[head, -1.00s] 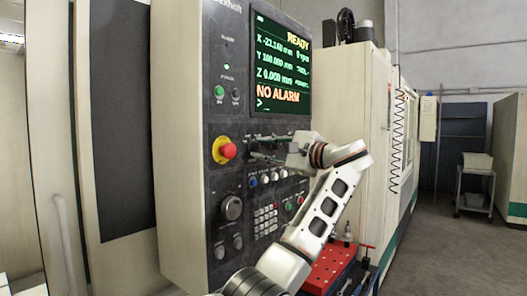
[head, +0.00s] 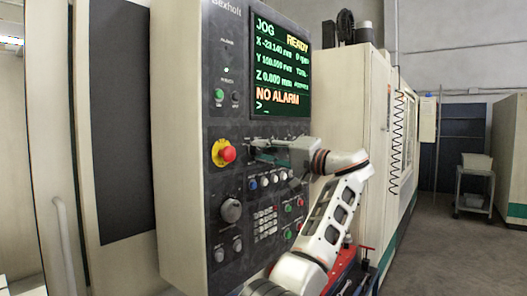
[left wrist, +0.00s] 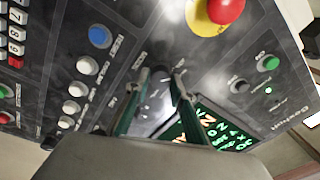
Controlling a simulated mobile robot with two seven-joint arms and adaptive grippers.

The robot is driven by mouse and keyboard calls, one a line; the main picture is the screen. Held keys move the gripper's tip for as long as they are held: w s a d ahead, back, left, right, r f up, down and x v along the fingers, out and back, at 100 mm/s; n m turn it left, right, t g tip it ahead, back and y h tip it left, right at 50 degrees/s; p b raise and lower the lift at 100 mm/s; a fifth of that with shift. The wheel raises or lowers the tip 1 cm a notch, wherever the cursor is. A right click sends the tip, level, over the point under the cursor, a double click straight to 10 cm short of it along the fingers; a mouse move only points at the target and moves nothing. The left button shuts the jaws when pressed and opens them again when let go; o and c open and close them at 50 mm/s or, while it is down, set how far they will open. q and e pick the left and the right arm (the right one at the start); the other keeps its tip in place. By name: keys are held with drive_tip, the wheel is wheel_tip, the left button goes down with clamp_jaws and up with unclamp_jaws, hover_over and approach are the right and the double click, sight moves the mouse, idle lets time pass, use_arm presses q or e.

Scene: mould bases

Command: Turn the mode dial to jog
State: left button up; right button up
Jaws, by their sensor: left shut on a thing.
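The mode dial (left wrist: 166,82) is a small dark knob on the control panel (head: 188,150), below the screen. My left gripper (head: 254,150) reaches it from the right, with its fingers pointing at the panel. In the left wrist view my left gripper (left wrist: 161,74) has a fingertip on either side of the dial and is shut on it. The fingers largely hide the dial in the head view. The screen (head: 281,70) reads JOG at top left, with READY and NO ALARM. My right gripper is not in view.
A red emergency stop button (head: 227,153) on a yellow ring sits left of the dial. Several round buttons (head: 265,181) run in a row just below my fingers. A larger black knob (head: 231,209) and a keypad (head: 265,222) are lower down.

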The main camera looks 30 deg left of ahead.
use_arm(q)
drive_tip(key=shift+n, duration=1)
drive_tip(key=o, duration=1.1)
drive_tip(key=d, duration=0.7)
drive_tip(key=shift+s+d+f, duration=0.25)
drive_tip(key=shift+s+f, duration=0.05)
drive_tip(key=shift+s, duration=0.05)
